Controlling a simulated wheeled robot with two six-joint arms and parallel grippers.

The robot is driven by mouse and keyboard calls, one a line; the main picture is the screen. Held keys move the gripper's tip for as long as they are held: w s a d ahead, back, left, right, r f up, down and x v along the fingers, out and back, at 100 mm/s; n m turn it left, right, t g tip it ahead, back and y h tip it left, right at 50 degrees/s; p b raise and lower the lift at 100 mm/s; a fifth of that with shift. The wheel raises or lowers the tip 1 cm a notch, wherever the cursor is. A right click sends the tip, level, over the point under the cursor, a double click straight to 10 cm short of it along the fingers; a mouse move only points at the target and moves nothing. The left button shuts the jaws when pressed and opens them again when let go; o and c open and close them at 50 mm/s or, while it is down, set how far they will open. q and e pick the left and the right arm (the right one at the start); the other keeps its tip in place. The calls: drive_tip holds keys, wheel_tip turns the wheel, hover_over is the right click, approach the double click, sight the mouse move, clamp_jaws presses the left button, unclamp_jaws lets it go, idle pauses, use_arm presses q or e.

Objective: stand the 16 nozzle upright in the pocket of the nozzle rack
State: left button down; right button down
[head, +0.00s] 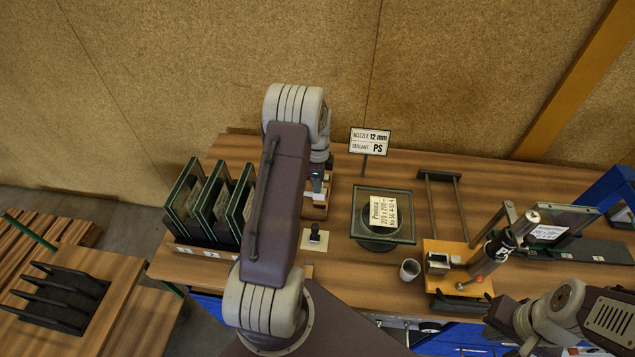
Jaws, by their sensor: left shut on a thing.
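My left arm reaches up the middle of the head view, and its gripper (318,186) points down over a small wooden block that I take for the nozzle rack (312,211). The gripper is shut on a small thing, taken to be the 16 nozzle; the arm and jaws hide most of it. I cannot tell whether the nozzle touches the rack or is in its pocket. My right gripper (502,318) is low at the right, beyond the table's front edge; its jaws are too unclear to read.
A sign (370,142) reads nozzle 12 mm, sealant PS. Upright framed panes (205,205) stand left of the arm. A black knob on a pale pad (315,237) is just in front of the rack. A glass pane (384,214), a cup (410,269) and an orange fixture (450,262) stand right.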

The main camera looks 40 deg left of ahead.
use_arm(q)
drive_tip(key=f+b, duration=0.2)
drive_tip(key=f, duration=0.1)
drive_tip(key=f+b, duration=0.1)
drive_tip(key=f, duration=0.1)
drive_tip(key=shift+w+a+f, duration=0.15)
drive_tip(key=shift+w+a, duration=0.1)
drive_tip(key=shift+f+b, duration=0.4)
drive_tip(key=shift+b, duration=0.15)
drive_tip(key=shift+f, duration=0.1)
drive_tip(key=shift+w, duration=0.1)
drive_tip(key=shift+p, duration=0.3)
idle(0.4)
drive_tip(key=shift+f+b, duration=1.15)
drive_tip(key=shift+f, duration=0.55)
